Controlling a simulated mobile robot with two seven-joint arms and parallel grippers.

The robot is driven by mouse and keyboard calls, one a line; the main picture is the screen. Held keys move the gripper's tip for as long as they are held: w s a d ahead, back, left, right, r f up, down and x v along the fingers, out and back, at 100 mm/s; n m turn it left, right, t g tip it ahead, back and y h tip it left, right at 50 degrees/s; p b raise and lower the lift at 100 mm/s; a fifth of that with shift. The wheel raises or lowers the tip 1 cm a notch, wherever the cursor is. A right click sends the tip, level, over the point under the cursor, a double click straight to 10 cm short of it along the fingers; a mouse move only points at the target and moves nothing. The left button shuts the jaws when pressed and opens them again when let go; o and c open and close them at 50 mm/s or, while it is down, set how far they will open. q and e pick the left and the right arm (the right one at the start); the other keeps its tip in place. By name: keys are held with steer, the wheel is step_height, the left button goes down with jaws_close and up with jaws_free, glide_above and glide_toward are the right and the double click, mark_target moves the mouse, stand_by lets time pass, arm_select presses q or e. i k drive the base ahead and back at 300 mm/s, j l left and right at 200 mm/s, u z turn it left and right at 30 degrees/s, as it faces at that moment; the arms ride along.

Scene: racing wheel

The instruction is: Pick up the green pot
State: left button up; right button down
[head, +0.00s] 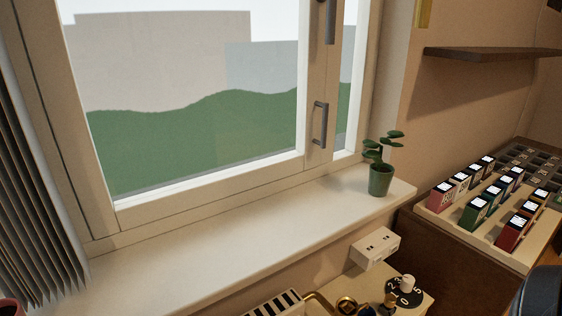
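The green pot (380,181) stands upright on the right end of the white windowsill (240,237), near the window frame. A small plant (381,148) with dark green leaves grows out of it. Neither of my grippers shows in the head view, so nothing is seen touching the pot.
A closed window with a grey handle (320,125) rises behind the sill. A wooden rack (485,238) with several small boxes stands right of the pot. A white socket box (375,248) and a dial (404,291) sit below. The sill left of the pot is clear.

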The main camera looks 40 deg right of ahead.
mark_target(381, 173)
steer(key=z, duration=1.85)
steer(key=l+u, duration=0.1)
steer(key=u, duration=0.3)
steer(key=l+u, duration=0.1)
steer(key=u, duration=0.25)
steer(key=l+u, duration=0.1)
steer(key=u, duration=0.3)
steer(key=l+u, duration=0.1)
steer(key=u, duration=0.25)
steer(key=l+u, duration=0.35)
steer(key=k+l+u, duration=0.2)
steer(key=l+u, duration=0.15)
steer(key=l, duration=0.15)
